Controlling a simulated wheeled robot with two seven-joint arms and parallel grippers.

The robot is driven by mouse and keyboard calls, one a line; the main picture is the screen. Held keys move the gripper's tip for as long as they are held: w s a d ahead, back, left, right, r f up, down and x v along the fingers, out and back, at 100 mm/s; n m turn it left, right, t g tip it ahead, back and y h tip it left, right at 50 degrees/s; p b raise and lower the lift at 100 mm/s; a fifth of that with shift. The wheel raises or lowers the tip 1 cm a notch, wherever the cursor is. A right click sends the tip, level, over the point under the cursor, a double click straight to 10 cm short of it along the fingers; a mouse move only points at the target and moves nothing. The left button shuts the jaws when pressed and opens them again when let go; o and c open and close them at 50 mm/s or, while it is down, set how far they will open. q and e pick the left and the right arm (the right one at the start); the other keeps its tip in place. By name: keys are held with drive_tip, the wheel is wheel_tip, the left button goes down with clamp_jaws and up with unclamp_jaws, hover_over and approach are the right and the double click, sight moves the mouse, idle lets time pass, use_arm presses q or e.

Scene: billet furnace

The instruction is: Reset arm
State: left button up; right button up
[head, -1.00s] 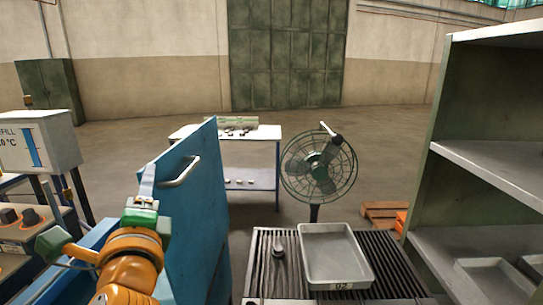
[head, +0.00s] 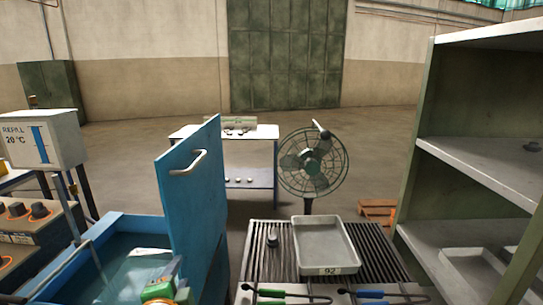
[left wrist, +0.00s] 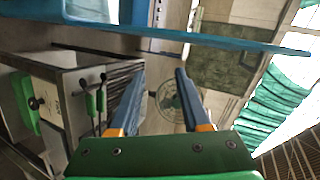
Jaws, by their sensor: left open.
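My left gripper (head: 163,286) shows at the bottom edge of the head view, low beside the blue tank (head: 122,219) and its upright blue lid (head: 190,205). My right gripper is in neither view.
A fan (head: 312,162) stands behind. A shelf unit (head: 480,165) bounds the right; a gauge box (head: 42,140) stands left.

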use_arm(q)
drive_tip(key=s+f+n+g+h, duration=0.3)
drive_tip(key=s+f+n+g, duration=0.8)
drive_tip(key=s+f, duration=1.3)
wheel_tip(320, 180, down, 16)
drive_tip(key=n, duration=0.1)
drive_tip(key=s+a+f+g, duration=0.1)
drive_tip(key=s+f, duration=1)
drive_tip(key=s, duration=0.2)
drive_tip(key=shift+a+f+g+y, duration=0.15)
drive_tip(key=shift+a+g+y, duration=0.05)
drive_tip(key=shift+g+y, duration=0.1)
